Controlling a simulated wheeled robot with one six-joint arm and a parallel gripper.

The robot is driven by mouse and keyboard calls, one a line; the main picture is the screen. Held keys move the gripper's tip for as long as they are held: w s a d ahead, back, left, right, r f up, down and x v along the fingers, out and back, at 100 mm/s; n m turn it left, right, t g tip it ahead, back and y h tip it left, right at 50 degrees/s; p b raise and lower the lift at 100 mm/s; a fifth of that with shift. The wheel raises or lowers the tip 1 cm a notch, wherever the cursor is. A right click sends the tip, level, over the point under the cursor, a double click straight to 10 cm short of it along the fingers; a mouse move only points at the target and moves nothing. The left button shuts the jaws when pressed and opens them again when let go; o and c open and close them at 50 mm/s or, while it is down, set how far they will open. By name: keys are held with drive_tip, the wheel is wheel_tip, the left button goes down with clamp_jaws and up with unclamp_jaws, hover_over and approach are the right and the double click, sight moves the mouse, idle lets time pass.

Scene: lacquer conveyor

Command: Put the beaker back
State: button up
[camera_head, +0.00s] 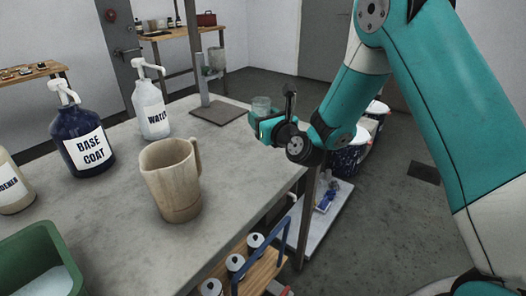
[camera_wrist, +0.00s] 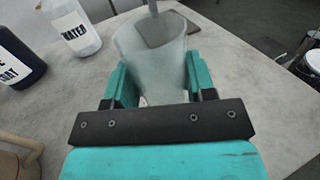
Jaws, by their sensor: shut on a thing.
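The beaker is a small clear glass (camera_wrist: 150,60), upright between the two teal fingers of my gripper (camera_wrist: 153,85) in the wrist view. My gripper is shut on it. In the head view the beaker (camera_head: 261,104) shows just above the teal gripper (camera_head: 262,122), near the right edge of the grey table (camera_head: 115,230). Whether the beaker's base touches the table is hidden by the gripper.
A beige jug (camera_head: 170,180) stands at the table's middle, with a WATER bottle (camera_head: 152,110) and a BASE COAT bottle (camera_head: 82,140) behind it. A metal stand (camera_head: 218,110) rises at the table's far end. A green bin (camera_head: 35,245) is front left.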

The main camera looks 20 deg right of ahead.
drive_tip(key=shift+f+b, duration=2.1)
drive_tip(key=shift+f, duration=1.15)
drive_tip(key=o, duration=1)
drive_tip(key=shift+r, duration=0.15)
drive_tip(key=b+v, duration=1)
drive_tip(key=v, duration=0.1)
drive_tip(key=shift+s+d, duration=0.1)
drive_tip(key=shift+s, duration=0.05)
drive_tip(key=shift+s+b, duration=0.35)
